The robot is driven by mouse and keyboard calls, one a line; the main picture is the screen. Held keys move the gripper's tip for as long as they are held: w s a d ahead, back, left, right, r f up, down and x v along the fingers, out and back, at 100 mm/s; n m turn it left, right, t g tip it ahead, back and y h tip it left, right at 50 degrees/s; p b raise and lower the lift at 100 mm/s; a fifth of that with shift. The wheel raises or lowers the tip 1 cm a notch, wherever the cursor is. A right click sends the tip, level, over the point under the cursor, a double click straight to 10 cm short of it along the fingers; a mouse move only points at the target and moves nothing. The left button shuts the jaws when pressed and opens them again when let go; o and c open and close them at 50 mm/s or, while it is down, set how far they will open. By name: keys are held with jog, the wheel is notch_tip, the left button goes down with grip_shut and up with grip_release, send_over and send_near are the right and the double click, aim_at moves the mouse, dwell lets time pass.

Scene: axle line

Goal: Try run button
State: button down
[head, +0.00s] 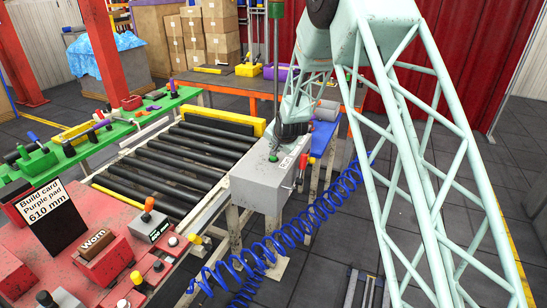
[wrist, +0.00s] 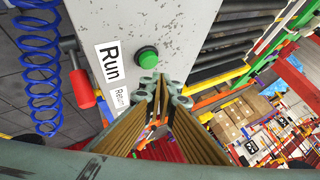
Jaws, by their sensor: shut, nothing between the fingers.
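The grey control box (head: 262,186) stands at the end of the roller conveyor, with a green button (head: 272,158) on its top. In the wrist view the round green button (wrist: 147,57) sits beside a white "Run" label (wrist: 110,62), with a "Return" label (wrist: 122,100) below. My gripper (wrist: 163,82) is shut and empty, its fingertips very close to the button's near edge. I cannot tell whether they touch it. In the head view my gripper (head: 279,146) points down over the box top.
A blue coiled hose (head: 300,222) hangs beside the box, near a red lever (head: 303,165). The roller conveyor (head: 170,160) runs behind left.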

aim_at(276, 157)
jog(key=shift+r+p, duration=0.3)
jog(key=shift+r, duration=1.95)
jog(key=shift+s+d+r, duration=0.2)
jog(key=shift+d+r, duration=0.05)
jog(key=s+d+r+n+g+h+b, duration=0.1)
jog(key=s+d+r, duration=0.55)
jog(key=s, duration=0.35)
jog(key=s+d+r+n+b, duration=0.1)
jog(key=s+d+r+b, duration=0.1)
jog(key=s+d+r, duration=0.65)
jog(key=s+d+r+n+g+h+b, duration=0.1)
jog(key=s+d+r, duration=0.2)
jog(key=s+r, duration=0.55)
jog(key=s+d+f+n+g+b, duration=0.1)
jog(key=s+d+f, duration=0.1)
jog(key=s, duration=1.3)
jog(key=s+d+f+g+b, duration=0.1)
jog(key=s+d, duration=0.4)
jog(key=s, duration=1.1)
jog(key=s+d+f+n+b, duration=0.1)
jog(key=s+d+f+b, duration=0.1)
jog(key=s, duration=1.4)
jog(key=shift+d+f+n+g+h+b, duration=0.3)
jog(key=shift+d+g+b, duration=0.1)
jog(key=shift+d, duration=0.25)
